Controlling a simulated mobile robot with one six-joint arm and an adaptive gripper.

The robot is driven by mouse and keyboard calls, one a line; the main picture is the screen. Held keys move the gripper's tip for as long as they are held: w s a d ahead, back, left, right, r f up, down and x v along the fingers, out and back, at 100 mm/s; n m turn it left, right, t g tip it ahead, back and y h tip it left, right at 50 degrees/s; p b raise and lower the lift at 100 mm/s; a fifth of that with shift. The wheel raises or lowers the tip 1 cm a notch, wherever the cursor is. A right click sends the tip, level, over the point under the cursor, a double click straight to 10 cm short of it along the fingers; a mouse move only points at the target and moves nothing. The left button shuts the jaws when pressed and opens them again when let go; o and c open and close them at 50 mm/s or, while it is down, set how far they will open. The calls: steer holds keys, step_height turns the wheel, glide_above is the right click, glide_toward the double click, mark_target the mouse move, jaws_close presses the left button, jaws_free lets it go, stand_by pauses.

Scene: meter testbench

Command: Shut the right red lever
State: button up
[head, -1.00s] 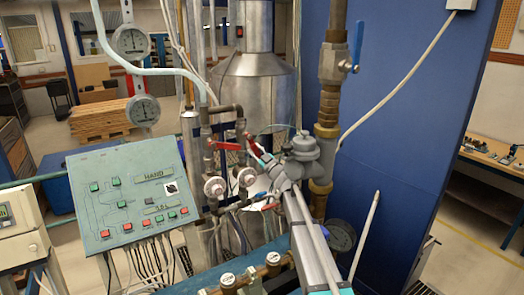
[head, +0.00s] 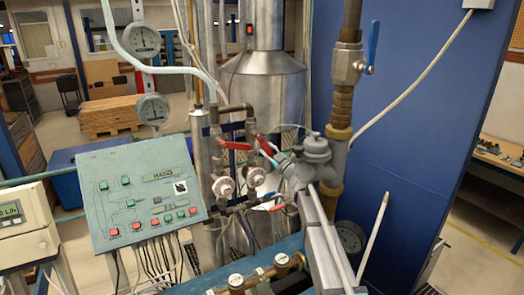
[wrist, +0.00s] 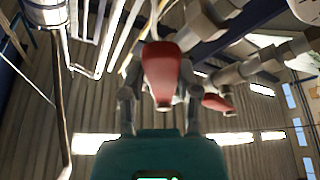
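The right red lever (head: 262,143) sits on the pipework in the middle of the head view, slanting down to the right toward my gripper (head: 272,157). The left red lever (head: 236,146) lies about level on the neighbouring pipe. In the wrist view the nearer red lever (wrist: 162,72) points in between the two fingers of my gripper (wrist: 159,100), which stand apart on either side of it. I see no clear grip on it. Another red lever (wrist: 217,103) shows to the right, outside the fingers.
Two round valves (head: 223,187) sit below the levers. A green control panel (head: 138,195) stands to the left, and a thick vertical pipe with a blue-handled valve (head: 347,65) to the right. A blue wall panel (head: 420,130) closes the right side.

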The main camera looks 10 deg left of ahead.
steer(key=shift+o, duration=1.3)
steer(key=shift+s+a, duration=0.1)
steer(key=shift+a, duration=0.05)
steer(key=shift+c, duration=0.4)
steer(key=c, duration=0.4)
steer(key=shift+s+d+f+m+t+h, duration=0.3)
steer(key=shift+m+t+h, duration=0.1)
steer(key=shift+t+h, duration=0.25)
steer(key=c, duration=0.5)
steer(key=f+h, duration=0.1)
steer(key=d+m+t+h+b, duration=0.1)
steer(key=shift+s+f+m+t+h, duration=0.25)
steer(key=shift+s+f+m+h, duration=0.05)
steer(key=shift+s+f+h, duration=0.1)
steer(key=shift+s+h, duration=0.1)
steer(key=shift+h, duration=0.25)
steer(key=n+h+b, duration=0.1)
steer(key=n+h, duration=0.3)
steer(key=n, duration=1.1)
glide_toward(269, 154)
steer(key=s+a+f, duration=0.3)
steer(key=s+a, duration=0.1)
steer(key=s, duration=0.1)
steer(key=shift+w+a, duration=0.1)
steer(key=shift+w, duration=0.1)
